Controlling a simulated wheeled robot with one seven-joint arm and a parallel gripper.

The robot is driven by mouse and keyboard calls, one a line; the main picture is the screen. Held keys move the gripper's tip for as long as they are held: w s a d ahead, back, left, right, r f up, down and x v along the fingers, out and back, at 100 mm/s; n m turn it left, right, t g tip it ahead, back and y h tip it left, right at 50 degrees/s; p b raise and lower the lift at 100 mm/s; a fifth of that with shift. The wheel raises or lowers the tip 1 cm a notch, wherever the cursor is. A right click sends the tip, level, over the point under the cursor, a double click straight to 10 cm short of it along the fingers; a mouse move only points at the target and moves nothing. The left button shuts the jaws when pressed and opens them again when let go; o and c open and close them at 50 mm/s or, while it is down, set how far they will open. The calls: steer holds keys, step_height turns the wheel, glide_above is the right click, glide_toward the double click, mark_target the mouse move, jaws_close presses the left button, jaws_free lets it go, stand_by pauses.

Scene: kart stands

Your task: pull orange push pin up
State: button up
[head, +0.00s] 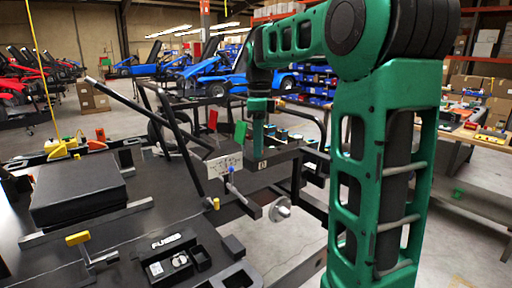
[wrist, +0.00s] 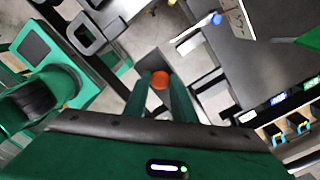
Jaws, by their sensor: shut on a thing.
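The orange push pin (wrist: 160,79) shows as a round orange top in the wrist view, between the fingertips of my gripper (wrist: 162,88). The fingers are shut on it from both sides. In the head view my gripper (head: 258,152) points down at the far right edge of the black kart stand (head: 150,205), beside a labelled light plate. The pin is hidden there behind the fingers. I cannot tell how far up the pin stands.
A lever with a blue knob (head: 231,169) stands left of my gripper, and it also shows in the wrist view (wrist: 216,18). Red (head: 212,119) and green (head: 240,133) flags stand close by. A yellow-handled lever (head: 78,239) and a fuse box (head: 172,262) are nearer.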

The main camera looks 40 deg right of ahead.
steer(key=shift+r, duration=0.55)
steer(key=o, duration=1.1)
step_height(320, 180, up, 11)
steer(key=s+a+f+n, duration=0.1)
steer(key=s+f+n, duration=0.5)
steer(key=s+f, duration=0.3)
steer(key=s+f+n, duration=0.7)
steer(key=s+f, duration=0.3)
steer(key=s+a+f+n, duration=0.1)
steer(key=s+f+n, duration=0.6)
steer(key=s+f, duration=0.2)
steer(key=shift+s+a+f, duration=0.25)
steer(key=shift+a, duration=0.1)
